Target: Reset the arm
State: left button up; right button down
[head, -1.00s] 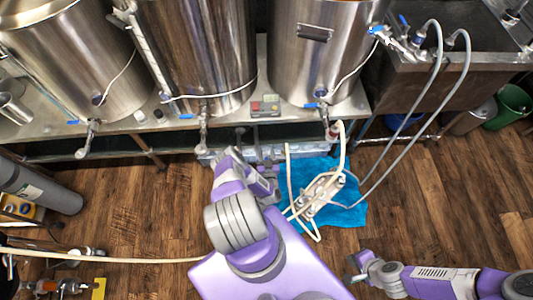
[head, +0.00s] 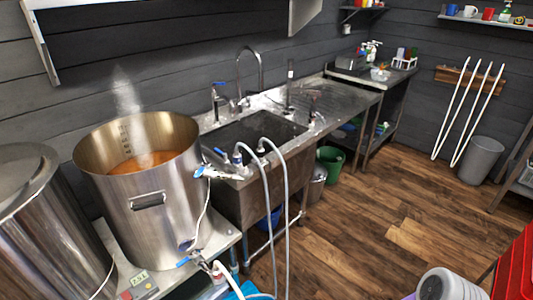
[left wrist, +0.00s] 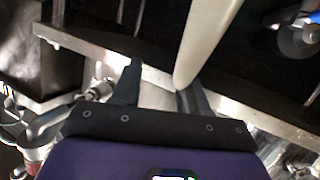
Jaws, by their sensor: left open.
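My left gripper (left wrist: 160,80) shows in the left wrist view, with its two dark fingers apart. A pale hose (left wrist: 207,42) runs down from the top and ends in the picture close to the right finger. I cannot tell whether it touches that finger. A metal edge (left wrist: 75,45) lies beyond the fingertips. In the head view neither gripper shows. Only a grey and purple piece of my own arm is at the bottom right edge.
A steel kettle (head: 140,205) with steaming amber liquid stands left in the head view. Beside it is a sink (head: 255,135) with grey hoses (head: 268,200). A green bucket (head: 330,160) and a grey bin (head: 481,160) stand on the floor. The wooden floor (head: 400,215) is largely clear.

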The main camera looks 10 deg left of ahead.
pick_arm(q)
jog(key=w+d+r+m+g+h, duration=0.1)
jog(key=d+r+m+g+h, duration=0.15)
jog(key=d+h, duration=0.45)
jog(key=d+r+m+g+h, duration=0.1)
jog(key=d+r+m+h, duration=0.15)
jog(key=d, duration=0.95)
jog(key=s+d+r+g+h, duration=0.1)
jog(key=s+d+r+g, duration=0.1)
jog(key=s, duration=0.3)
jog(key=s+d+r+g+h+p, duration=0.1)
jog(key=s+d+r+g, duration=0.2)
jog(key=s+d+r, duration=0.1)
jog(key=s+d+r+m+g+h, duration=0.1)
jog(key=s+d+r+g, duration=0.2)
jog(key=s, duration=0.5)
jog(key=shift+s+r, duration=0.15)
jog(key=shift+r, duration=0.6)
